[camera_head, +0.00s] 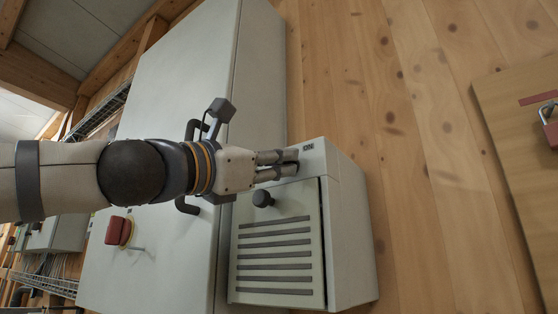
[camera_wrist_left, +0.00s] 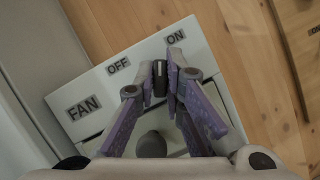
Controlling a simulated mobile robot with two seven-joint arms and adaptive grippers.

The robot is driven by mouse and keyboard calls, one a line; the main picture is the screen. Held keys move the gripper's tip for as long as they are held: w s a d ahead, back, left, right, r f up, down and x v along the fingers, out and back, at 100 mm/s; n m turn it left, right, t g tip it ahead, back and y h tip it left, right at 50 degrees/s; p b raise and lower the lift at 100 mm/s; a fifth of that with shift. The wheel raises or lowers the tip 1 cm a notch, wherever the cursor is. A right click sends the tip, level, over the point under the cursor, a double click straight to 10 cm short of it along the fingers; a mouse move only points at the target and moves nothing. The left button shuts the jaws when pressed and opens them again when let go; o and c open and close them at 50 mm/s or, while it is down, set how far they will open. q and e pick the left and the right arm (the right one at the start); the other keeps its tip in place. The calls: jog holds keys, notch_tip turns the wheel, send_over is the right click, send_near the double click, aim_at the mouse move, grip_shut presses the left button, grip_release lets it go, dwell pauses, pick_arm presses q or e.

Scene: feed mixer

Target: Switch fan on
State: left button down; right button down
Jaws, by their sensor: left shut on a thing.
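The fan box (camera_head: 350,235) is a pale box with a slatted front door on the wooden wall. Its top strip, in the left wrist view, carries FAN, OFF and ON labels (camera_wrist_left: 175,38). A dark rotary switch (camera_wrist_left: 160,78) with a light mark sits below the gap between OFF and ON. My left gripper (camera_head: 294,163) reaches in from the left to this strip. In the left wrist view, its purple-padded fingers (camera_wrist_left: 164,82) are shut on the switch, one on each side. In the head view the fingers hide the switch. My right gripper is not in view.
A black round knob (camera_head: 263,198) sticks out of the box door below my fingers. A tall grey cabinet (camera_head: 165,85) with dark handles and a red switch (camera_head: 118,231) stands at left. A wooden board (camera_head: 510,130) with a red padlock (camera_head: 550,125) is at right.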

pick_arm(q)
jog(key=shift+m+g, duration=0.3)
jog(key=shift+m, duration=0.5)
jog(key=shift+m+g+h, duration=0.3)
jog(key=shift+m, duration=0.1)
jog(key=c, duration=1.7)
grip_release()
jog(key=v, duration=0.7)
jog(key=shift+s+a+f, duration=0.1)
jog(key=shift+s+a, duration=0.05)
